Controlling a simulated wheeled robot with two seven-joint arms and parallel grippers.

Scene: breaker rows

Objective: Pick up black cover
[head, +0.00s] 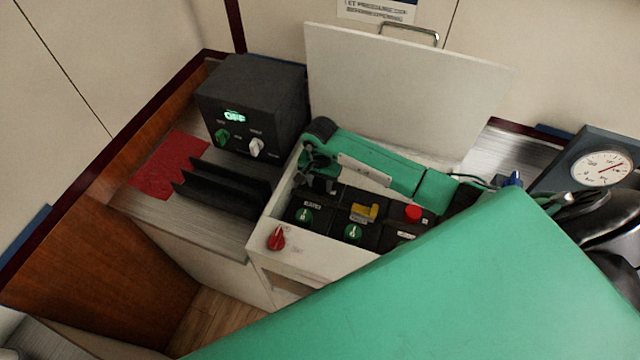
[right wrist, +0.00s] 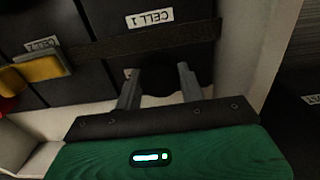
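My right gripper (head: 312,178) is over the left back part of the white box with black cell panels. In the right wrist view its two fingers (right wrist: 159,92) are apart, pointing at the panel labelled CELL 1 (right wrist: 150,18). A dark rounded shape lies between or just behind the fingertips; I cannot tell whether it is a cover or whether they touch it. Black upright plates (head: 225,188) stand on the shelf left of the box; I cannot tell whether one is the black cover.
A white lid (head: 400,95) stands open behind the box. The box carries a yellow handle (head: 364,211), a red button (head: 413,213) and a red knob (head: 276,238). A black unit (head: 252,100) and red mat (head: 168,165) are at left, a gauge (head: 600,168) at right.

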